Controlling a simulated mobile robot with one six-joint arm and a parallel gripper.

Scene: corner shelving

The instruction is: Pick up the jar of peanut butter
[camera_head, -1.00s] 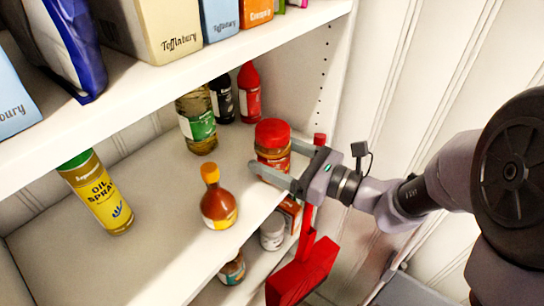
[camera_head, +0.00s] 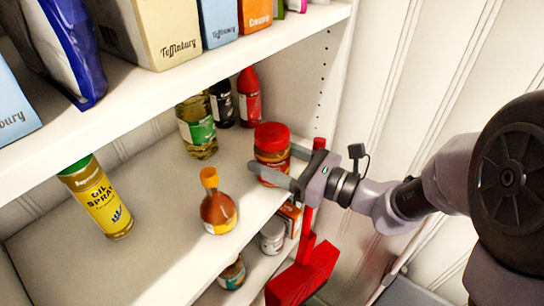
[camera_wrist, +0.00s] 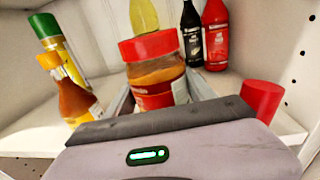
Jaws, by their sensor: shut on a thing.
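The peanut butter jar (camera_head: 272,141) has a red lid, brown contents and a red label. It is upright at the right front of the middle shelf. My gripper (camera_head: 266,172) reaches in from the right and is shut on the jar, one finger on each side. In the wrist view, the jar (camera_wrist: 153,70) is between the fingers, its lower part hidden by my gripper's body. I cannot tell whether its base touches the shelf.
An orange-capped sauce bottle (camera_head: 217,205) stands left of the jar. A green-labelled jar (camera_head: 197,128), a dark bottle (camera_head: 222,102) and a red bottle (camera_head: 249,98) stand behind. An oil spray (camera_head: 97,200) is far left. A red post (camera_head: 304,250) stands by the shelf's right edge.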

